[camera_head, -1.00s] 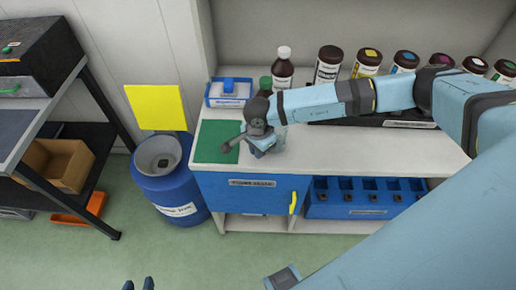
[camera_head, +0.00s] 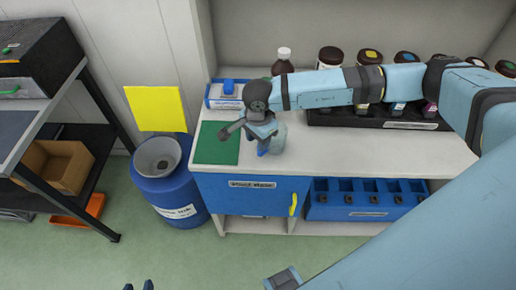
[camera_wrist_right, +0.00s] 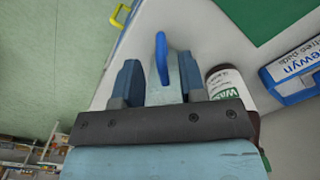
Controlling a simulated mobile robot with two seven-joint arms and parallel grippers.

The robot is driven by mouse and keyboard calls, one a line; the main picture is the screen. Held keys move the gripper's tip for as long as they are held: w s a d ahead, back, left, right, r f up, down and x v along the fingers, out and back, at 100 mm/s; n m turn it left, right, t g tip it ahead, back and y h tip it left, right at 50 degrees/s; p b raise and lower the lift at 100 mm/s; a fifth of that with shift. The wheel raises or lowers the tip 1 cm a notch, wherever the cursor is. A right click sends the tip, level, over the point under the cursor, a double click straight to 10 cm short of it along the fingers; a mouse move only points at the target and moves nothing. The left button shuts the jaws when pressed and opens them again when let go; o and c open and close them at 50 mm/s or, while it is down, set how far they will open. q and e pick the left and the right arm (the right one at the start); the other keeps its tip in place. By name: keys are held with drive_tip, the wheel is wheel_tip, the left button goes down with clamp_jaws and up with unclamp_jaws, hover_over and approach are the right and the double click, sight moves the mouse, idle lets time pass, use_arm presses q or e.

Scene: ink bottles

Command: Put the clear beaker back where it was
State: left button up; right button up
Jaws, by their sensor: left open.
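The clear beaker (camera_head: 279,137) is a pale see-through vessel with a blue handle. It is at the left part of the white counter (camera_head: 345,160), just right of the green mat (camera_head: 217,143). My right gripper (camera_head: 262,140) is on it from above. In the right wrist view the beaker (camera_wrist_right: 165,92) fills the space between the fingers of the gripper (camera_wrist_right: 160,82), its blue handle (camera_wrist_right: 162,58) showing between them. Whether its base touches the counter is hidden. My left gripper (camera_head: 138,285) is open and empty at the bottom edge, over the floor.
A blue-and-white box (camera_head: 224,95) stands behind the mat. Dark bottles, one white-capped (camera_head: 283,62), and a black rack (camera_head: 390,117) line the back. A blue bin (camera_head: 170,185) stands left. The counter's front is free.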

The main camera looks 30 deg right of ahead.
wheel_tip(320, 180, up, 6)
drive_tip(key=shift+f, duration=0.2)
drive_tip(key=s+a+m+g+y, duration=0.2)
drive_tip(key=s+a+y, duration=0.25)
drive_tip(key=a, duration=0.35)
drive_tip(key=s+a+m+g+y, duration=0.15)
drive_tip(key=s+a+y, duration=0.3)
drive_tip(key=a, duration=0.45)
drive_tip(key=a+r+m+t+y, duration=0.65)
drive_tip(key=m+y, duration=0.45)
drive_tip(key=m, duration=0.4)
drive_tip(key=w+d+f+m+t+h, duration=0.1)
drive_tip(key=d+f+m+t+h, duration=0.45)
drive_tip(key=m, duration=0.65)
drive_tip(key=w+d+f+m+t+h, duration=0.1)
drive_tip(key=d+f+m+t+h, duration=0.45)
drive_tip(key=m, duration=0.75)
drive_tip(key=s+d+f+m+g+h, duration=0.1)
drive_tip(key=s+d+f+m+h, duration=0.2)
drive_tip(key=s+f+m, duration=0.2)
drive_tip(key=s+d+f+m+g+h, duration=0.2)
drive_tip(key=s+d+f+m, duration=0.2)
drive_tip(key=f, duration=0.5)
drive_tip(key=shift+s+m+h, duration=0.4)
drive_tip(key=shift+s+m, duration=0.35)
drive_tip(key=shift+s, duration=0.5)
drive_tip(key=shift+r, duration=0.15)
